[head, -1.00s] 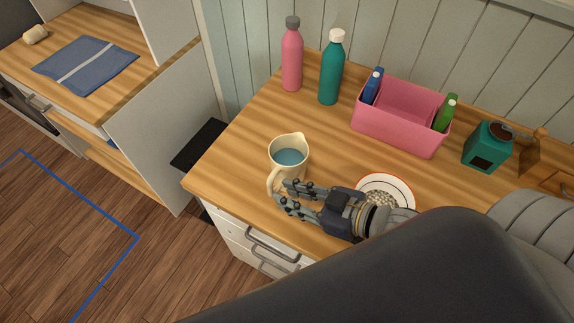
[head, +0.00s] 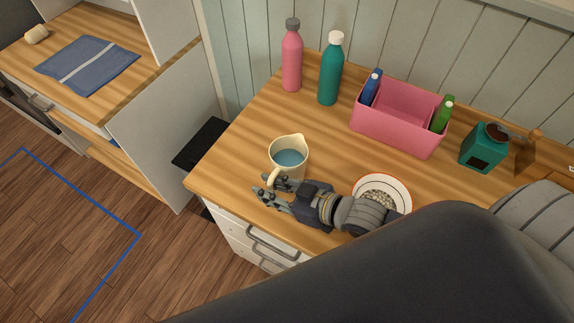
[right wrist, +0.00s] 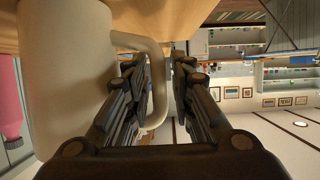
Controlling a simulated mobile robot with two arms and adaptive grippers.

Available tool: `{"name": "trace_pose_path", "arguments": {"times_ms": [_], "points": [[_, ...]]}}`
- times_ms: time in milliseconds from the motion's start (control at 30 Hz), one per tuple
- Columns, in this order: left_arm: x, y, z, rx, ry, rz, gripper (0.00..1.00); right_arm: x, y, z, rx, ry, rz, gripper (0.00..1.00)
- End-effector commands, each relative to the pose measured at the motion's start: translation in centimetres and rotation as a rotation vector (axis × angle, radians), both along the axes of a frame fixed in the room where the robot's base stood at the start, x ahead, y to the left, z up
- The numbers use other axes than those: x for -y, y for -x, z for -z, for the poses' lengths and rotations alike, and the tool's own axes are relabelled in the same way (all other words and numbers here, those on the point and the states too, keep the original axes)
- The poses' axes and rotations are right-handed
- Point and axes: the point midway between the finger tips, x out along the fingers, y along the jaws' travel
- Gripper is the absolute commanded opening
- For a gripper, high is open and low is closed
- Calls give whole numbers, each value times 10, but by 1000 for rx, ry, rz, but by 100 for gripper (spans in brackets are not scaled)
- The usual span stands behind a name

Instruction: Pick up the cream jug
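The cream jug (head: 287,170) stands upright on the wooden counter (head: 262,120), with blue liquid inside. Its handle points toward the counter's front edge. My right gripper (head: 264,188) is at the handle, reaching in from the right. In the right wrist view the jug's pale body (right wrist: 65,80) is at the left, and the handle (right wrist: 157,90) runs between the two fingers of my right gripper (right wrist: 160,70). The fingers are apart, with a gap beside the handle. My left gripper is not in view.
A white plate (head: 405,188) with a red rim and pale pieces on it lies beside my right gripper. A pink bottle (head: 291,62), a teal bottle (head: 329,75), a pink caddy (head: 397,133) and a teal canister (head: 482,150) stand farther back. The counter left of the jug is clear.

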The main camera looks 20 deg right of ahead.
Motion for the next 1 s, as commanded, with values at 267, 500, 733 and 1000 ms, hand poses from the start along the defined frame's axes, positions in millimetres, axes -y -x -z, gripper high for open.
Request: {"name": "trace_pose_path", "arguments": {"times_ms": [267,500,733,1000], "points": [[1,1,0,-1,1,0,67,0,0,0,0,0,0,0],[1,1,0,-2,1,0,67,0,-1,-3,8,-1,-1,0],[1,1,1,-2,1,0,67,0,-1,-4,8,-1,-1,0],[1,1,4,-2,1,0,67,0,-1,-14,9,-3,0,0]]}}
